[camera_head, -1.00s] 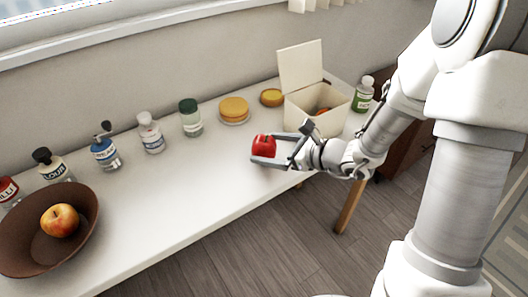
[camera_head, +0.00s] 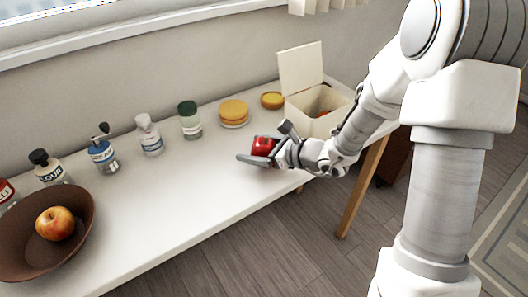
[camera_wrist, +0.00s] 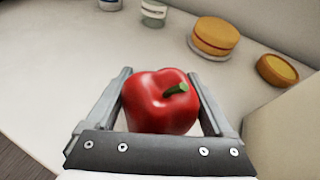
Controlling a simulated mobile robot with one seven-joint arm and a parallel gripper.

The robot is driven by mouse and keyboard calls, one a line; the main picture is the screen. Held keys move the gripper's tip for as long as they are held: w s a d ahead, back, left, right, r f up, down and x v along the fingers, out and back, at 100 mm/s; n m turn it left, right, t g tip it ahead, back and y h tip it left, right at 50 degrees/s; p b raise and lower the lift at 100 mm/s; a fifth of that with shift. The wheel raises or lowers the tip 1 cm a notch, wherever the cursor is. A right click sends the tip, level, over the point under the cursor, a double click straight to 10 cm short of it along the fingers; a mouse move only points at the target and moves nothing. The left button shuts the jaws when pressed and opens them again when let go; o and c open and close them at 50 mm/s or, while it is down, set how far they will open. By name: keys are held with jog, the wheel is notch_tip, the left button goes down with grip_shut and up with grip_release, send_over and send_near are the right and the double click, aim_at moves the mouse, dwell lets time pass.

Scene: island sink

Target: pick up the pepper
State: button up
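The red pepper (camera_head: 263,146) is on the white table near its front edge, toward the right. My gripper (camera_head: 262,141) is open around it, with one finger on the near side and the other behind it to the right. In the wrist view the pepper (camera_wrist: 161,101) sits between the two fingers (camera_wrist: 161,80), its green stem facing up and to the right. The fingers lie very close to its sides; I cannot tell whether they touch it.
An open cream box (camera_head: 318,112) stands right of the pepper. Yellow round items (camera_head: 233,112), a green-lidded jar (camera_head: 190,119) and several bottles line the back. A brown bowl (camera_head: 22,255) with an apple (camera_head: 55,223) is at left. The middle of the table is clear.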

aim_at(259, 138)
jog(key=c, duration=0.5)
jog(key=shift+r, duration=0.6)
jog(key=r+p, duration=0.1)
jog(key=r, duration=0.1)
jog(key=d+r+p, duration=0.1)
jog(key=r, duration=0.1)
jog(key=shift+d, duration=0.15)
jog(key=d+r+p, duration=0.1)
jog(key=d+r, duration=0.1)
jog(key=d, duration=0.1)
jog(key=s+d+r+p, duration=0.1)
jog(key=d+r, duration=0.1)
jog(key=d, duration=0.2)
jog(key=s+d+r+p, duration=0.1)
jog(key=d, duration=0.2)
jog(key=shift+d+r, duration=0.15)
jog(key=shift+r, duration=0.25)
